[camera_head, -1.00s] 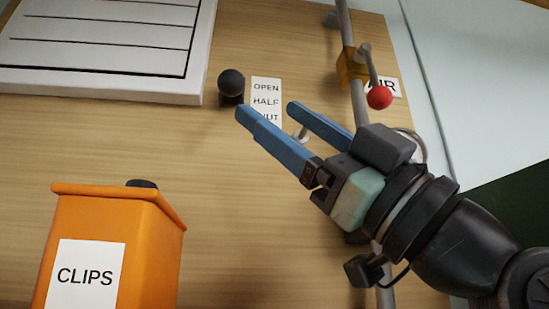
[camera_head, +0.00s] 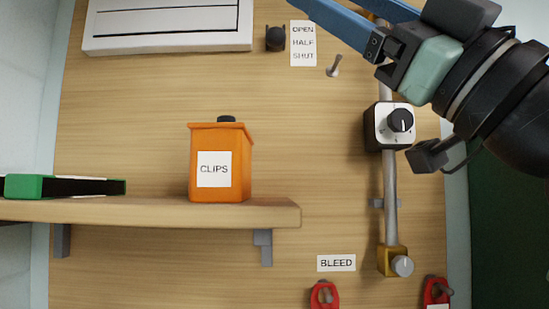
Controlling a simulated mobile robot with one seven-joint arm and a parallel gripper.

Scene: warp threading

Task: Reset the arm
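My gripper (camera_head: 345,8) is at the top right of the head view, with its two blue fingers pointing to the upper left. The fingers are spread apart with nothing seen between them, though the tips reach the top edge of the picture. My dark arm comes in from the right edge. The gripper is above and right of the OPEN/HALF/SHUT label (camera_head: 303,43) and the small toggle switch (camera_head: 334,67), apart from the shelf.
An orange CLIPS box (camera_head: 238,160) and a green-ended item (camera_head: 25,186) are on the wooden shelf (camera_head: 150,211). A pipe (camera_head: 390,185) carries a dial box (camera_head: 390,126) and a brass valve (camera_head: 390,262). A BLEED label (camera_head: 336,263), red parts (camera_head: 323,294) and a white vent panel (camera_head: 165,25) are on the board.

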